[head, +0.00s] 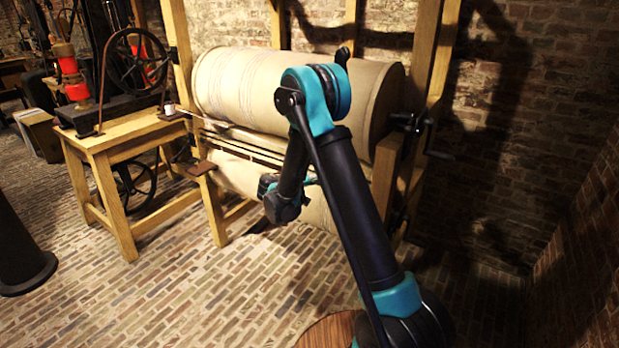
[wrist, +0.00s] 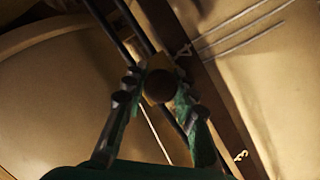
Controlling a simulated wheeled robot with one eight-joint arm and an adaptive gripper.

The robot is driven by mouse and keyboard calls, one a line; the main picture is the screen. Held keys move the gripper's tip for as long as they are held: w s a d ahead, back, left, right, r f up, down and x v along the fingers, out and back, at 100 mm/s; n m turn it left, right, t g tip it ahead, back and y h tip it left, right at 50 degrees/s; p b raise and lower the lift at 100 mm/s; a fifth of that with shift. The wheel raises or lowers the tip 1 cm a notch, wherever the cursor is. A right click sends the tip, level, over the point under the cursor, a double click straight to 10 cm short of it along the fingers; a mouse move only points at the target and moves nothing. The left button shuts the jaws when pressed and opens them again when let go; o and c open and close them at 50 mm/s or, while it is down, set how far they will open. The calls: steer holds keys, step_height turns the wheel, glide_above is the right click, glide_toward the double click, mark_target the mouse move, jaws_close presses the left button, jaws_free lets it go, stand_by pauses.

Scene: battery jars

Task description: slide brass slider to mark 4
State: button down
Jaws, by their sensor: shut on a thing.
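The brass slider (wrist: 160,68) with a dark round knob (wrist: 160,86) sits on two thin dark rails in the wrist view. My gripper (wrist: 157,90) has its two fingers on either side of the knob and is shut on it. A painted figure 4 (wrist: 184,50) is on the strip beside the rails, close to the slider. A figure 3 (wrist: 240,157) is farther down the strip. The slider appears nearly level with the 4, slightly toward the 3; the exact alignment is hard to tell. In the head view the slider is not distinguishable near my arm.
A large pale drum (head: 245,85) in a wooden frame (head: 438,40) stands behind my arm, with a crank (head: 430,150) at its right. A wooden table (head: 125,140) with a flywheel machine stands at the left. The brick floor (head: 170,290) in front is largely clear.

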steer(key=shift+s+d, duration=0.55)
steer(key=shift+d, duration=0.05)
steer(key=c, duration=1.2)
jaws_free()
steer(key=shift+a, duration=0.1)
steer(key=shift+s+a+r, duration=0.1)
steer(key=shift+s+a, duration=0.1)
steer(key=shift+a, duration=0.1)
steer(key=v, duration=1.1)
steer(key=shift+s, duration=0.1)
steer(key=shift+d, duration=0.1)
